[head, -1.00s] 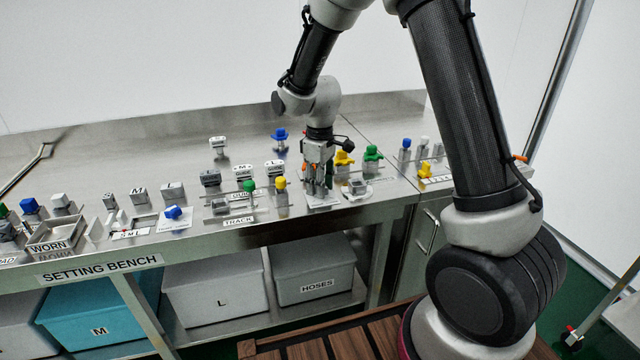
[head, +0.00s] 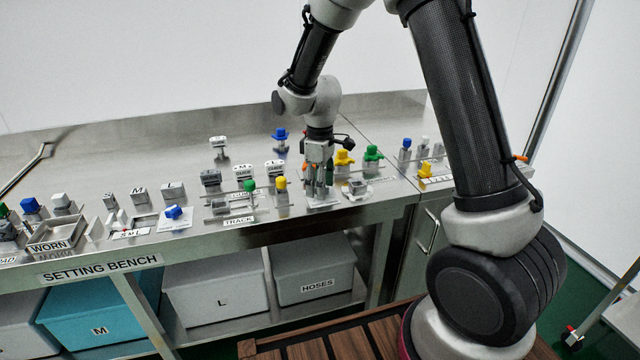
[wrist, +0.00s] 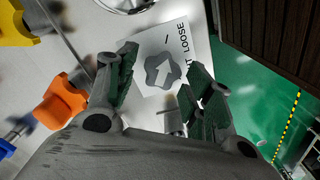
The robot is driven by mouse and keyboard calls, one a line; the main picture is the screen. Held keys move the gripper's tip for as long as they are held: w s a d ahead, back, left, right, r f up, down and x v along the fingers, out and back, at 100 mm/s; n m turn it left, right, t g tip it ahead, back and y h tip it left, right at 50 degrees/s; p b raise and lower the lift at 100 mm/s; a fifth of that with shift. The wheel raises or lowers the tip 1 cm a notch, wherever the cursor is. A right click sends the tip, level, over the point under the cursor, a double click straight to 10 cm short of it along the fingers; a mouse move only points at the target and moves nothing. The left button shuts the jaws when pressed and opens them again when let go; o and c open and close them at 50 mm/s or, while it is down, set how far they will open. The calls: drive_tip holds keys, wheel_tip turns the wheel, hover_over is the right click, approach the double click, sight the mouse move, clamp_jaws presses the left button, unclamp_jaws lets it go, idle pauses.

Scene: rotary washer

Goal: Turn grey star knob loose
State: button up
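My gripper (wrist: 158,76) is open, with one finger to each side of the knob and visible gaps between. In the head view my gripper (head: 319,188) points down over the white plate (head: 323,205) at the bench front, and its fingers hide the knob. Height above the knob is hard to tell.
An orange part (wrist: 60,104) lies near the left finger in the wrist view.

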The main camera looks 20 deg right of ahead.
wheel_tip(320, 180, up, 12)
idle(0.6)
drive_tip(key=s+d+r+m+t, duration=0.1)
drive_tip(key=s+d+r+m, duration=0.2)
drive_tip(key=s, duration=0.6)
drive_tip(key=s+d+r+m+t, duration=0.2)
drive_tip(key=s+d+r+m, duration=0.1)
drive_tip(key=s+d, duration=0.4)
drive_tip(key=s+d+r+m+t, duration=0.1)
drive_tip(key=s+d+r+m, duration=0.2)
drive_tip(key=s, duration=0.8)
drive_tip(key=shift+d+r+m, duration=0.3)
drive_tip(key=shift+d+m, duration=0.6)
drive_tip(key=shift+d, duration=0.2)
